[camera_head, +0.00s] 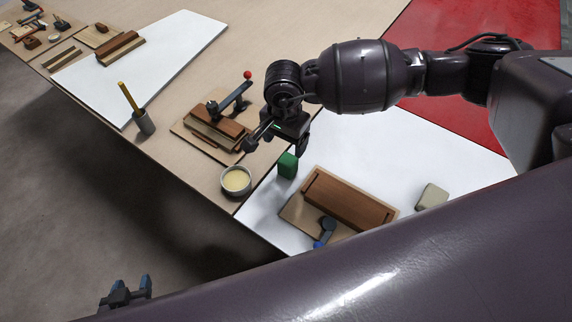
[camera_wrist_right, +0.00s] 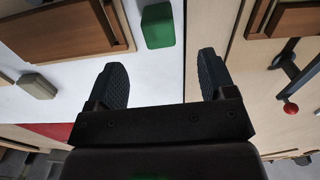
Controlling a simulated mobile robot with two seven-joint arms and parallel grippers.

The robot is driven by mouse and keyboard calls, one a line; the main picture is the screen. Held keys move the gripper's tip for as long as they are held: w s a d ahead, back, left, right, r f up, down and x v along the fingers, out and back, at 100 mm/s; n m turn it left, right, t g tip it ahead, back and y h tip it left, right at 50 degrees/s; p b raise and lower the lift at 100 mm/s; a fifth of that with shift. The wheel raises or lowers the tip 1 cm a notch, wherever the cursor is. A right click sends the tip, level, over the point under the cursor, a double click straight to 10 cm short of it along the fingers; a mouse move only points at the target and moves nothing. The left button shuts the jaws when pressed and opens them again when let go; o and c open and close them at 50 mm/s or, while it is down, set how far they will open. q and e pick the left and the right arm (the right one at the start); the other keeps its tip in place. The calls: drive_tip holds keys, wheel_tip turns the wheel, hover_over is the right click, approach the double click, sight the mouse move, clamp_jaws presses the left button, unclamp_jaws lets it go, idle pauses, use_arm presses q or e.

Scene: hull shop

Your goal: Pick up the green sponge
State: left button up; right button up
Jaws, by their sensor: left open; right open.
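The green sponge (camera_head: 287,165) is a small block standing on the white sheet, near its left edge, on the bench. It also shows in the right wrist view (camera_wrist_right: 158,26), beyond the fingertips and between their lines. My right gripper (camera_head: 276,147) is open and empty just above and behind the sponge, apart from it. Its two fingers show spread in the right wrist view (camera_wrist_right: 160,80). My left gripper (camera_head: 126,293) is at the lower left of the head view, over the floor and away from the bench, open with nothing between its fingers.
A bowl of yellowish contents (camera_head: 236,180) stands left of the sponge. A wooden fixture with a red-knobbed lever (camera_head: 217,124) is behind it. A brown wooden block on a board (camera_head: 347,200) lies to the right, with a beige block (camera_head: 431,197) further right. A cup holding a yellow stick (camera_head: 144,123) stands further left.

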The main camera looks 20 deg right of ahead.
sight(288, 159)
wheel_tip(288, 159, down, 6)
drive_tip(key=shift+r, duration=0.25)
drive_tip(key=shift+w+d+f+b, duration=0.1)
drive_tip(key=shift+d+f+b, duration=0.1)
drive_tip(key=shift+f, duration=1.15)
drive_tip(key=shift+w+d+f+b, duration=0.1)
drive_tip(key=shift+d+f, duration=0.1)
drive_tip(key=shift+f, duration=1.1)
drive_tip(key=c, duration=1)
drive_tip(key=shift+r, duration=0.1)
wheel_tip(288, 159, up, 20)
drive_tip(key=shift+p, duration=0.55)
